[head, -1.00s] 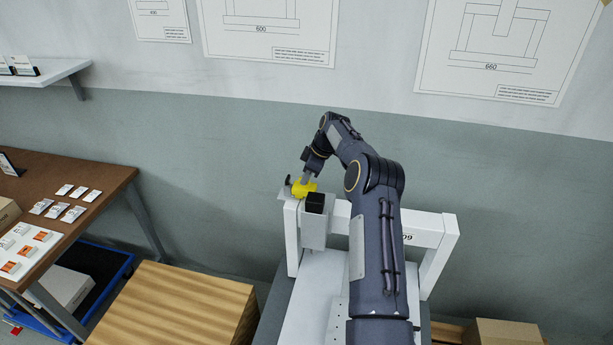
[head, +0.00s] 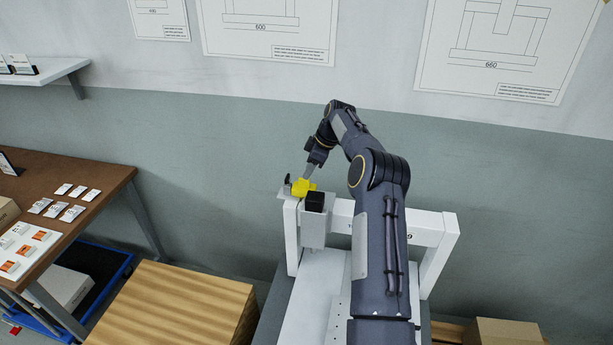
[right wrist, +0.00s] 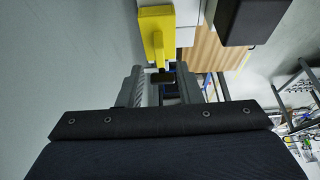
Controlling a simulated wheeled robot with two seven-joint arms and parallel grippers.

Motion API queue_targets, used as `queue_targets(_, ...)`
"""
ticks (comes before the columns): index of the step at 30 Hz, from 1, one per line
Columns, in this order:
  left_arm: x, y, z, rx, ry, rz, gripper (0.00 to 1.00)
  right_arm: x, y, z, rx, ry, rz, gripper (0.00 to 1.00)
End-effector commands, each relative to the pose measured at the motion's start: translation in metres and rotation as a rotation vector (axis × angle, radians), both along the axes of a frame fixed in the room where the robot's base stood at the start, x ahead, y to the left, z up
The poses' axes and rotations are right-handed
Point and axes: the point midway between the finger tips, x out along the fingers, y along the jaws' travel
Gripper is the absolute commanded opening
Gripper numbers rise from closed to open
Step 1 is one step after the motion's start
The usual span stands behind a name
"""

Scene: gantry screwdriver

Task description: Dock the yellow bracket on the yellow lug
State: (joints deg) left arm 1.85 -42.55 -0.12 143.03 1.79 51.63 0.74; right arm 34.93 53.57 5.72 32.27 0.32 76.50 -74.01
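A yellow part (head: 304,187) sits on top of the left end of the white gantry (head: 428,223), beside a grey unit with a black top (head: 314,202). The bracket and the lug cannot be told apart in the head view. My right gripper (head: 309,174) is just above and behind the yellow part. In the right wrist view, my right gripper's (right wrist: 163,80) fingers stand apart. A yellow block with a narrow arm (right wrist: 156,30) lies just beyond them, and a small dark piece shows at its end. My left gripper is not in view.
A small dark knob (head: 288,180) stands left of the yellow part. A wooden crate (head: 175,305) is at the lower left, and a brown table (head: 95,172) with cards is farther left. The wall is behind the gantry, with free space above it.

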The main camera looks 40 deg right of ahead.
Motion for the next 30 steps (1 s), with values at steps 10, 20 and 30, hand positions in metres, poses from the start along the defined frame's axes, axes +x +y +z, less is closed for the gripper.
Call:
queue_targets(10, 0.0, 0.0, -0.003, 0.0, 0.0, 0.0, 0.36, -0.021, -0.018, 0.066, -0.001, -0.002, -0.001, 0.32)
queue_targets(20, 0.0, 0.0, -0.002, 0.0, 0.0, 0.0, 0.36, -0.027, -0.02, 0.083, 0.001, -0.001, -0.002, 0.32)
queue_targets(30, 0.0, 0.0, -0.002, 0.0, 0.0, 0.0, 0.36, -0.06, 0.069, 0.168, 0.042, 0.001, -0.144, 0.32)
